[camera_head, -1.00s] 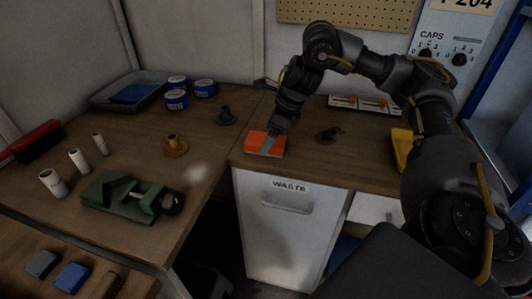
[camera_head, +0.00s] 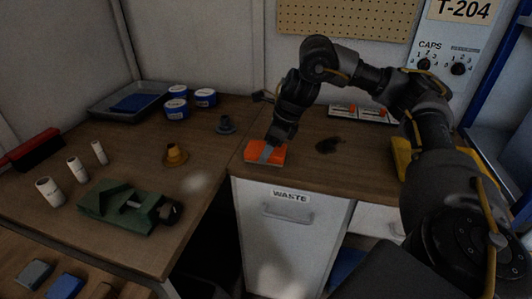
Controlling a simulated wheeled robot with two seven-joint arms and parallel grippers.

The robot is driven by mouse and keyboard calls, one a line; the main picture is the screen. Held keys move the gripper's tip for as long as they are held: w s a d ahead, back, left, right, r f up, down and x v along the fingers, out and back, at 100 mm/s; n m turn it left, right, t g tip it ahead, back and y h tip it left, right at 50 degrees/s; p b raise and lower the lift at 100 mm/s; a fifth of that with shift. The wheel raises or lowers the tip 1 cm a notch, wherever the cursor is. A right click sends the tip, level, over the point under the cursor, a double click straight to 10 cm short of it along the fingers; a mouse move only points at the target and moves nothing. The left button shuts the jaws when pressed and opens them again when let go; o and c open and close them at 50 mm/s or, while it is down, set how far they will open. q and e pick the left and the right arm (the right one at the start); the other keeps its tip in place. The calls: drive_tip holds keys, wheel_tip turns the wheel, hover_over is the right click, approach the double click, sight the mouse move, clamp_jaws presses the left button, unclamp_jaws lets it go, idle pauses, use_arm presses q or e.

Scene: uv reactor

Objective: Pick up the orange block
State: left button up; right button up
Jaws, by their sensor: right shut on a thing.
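The orange block (camera_head: 252,154) is a flat block with a grey band across its middle. It is at the front edge of the right-hand worktop, above the cabinet marked WASTE. My right gripper (camera_head: 270,146) reaches down onto it from behind and is shut on it. The fingers are dark and partly merge with the grey band. I cannot tell whether the block is clear of the worktop. My left gripper is not in view.
A green vise (camera_head: 118,207), white cylinders (camera_head: 76,169) and an orange-brown flanged part (camera_head: 174,155) stand on the left worktop. Blue-labelled tins (camera_head: 176,108) and a grey tray (camera_head: 128,100) are behind. A dark part (camera_head: 328,145) lies right of the block. A yellow object (camera_head: 401,156) is farther right.

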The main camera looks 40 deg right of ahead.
sight(260, 147)
drive_tip(key=shift+r, duration=0.15)
drive_tip(key=shift+r, duration=0.2)
wheel_tip(260, 147, up, 4)
drive_tip(key=shift+w+f+p, duration=0.1)
drive_tip(key=shift+f+p, duration=0.1)
drive_tip(key=shift+p, duration=0.85)
wheel_tip(260, 147, up, 5)
drive_tip(key=shift+f+p, duration=0.2)
drive_tip(key=shift+p, duration=0.7)
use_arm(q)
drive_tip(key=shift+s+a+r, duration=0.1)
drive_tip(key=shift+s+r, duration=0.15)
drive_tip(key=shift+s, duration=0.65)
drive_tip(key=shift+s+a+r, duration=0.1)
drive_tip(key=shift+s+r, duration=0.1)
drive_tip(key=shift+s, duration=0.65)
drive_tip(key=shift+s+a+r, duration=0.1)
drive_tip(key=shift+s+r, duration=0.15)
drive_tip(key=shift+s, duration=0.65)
use_arm(e)
drive_tip(key=shift+r, duration=0.6)
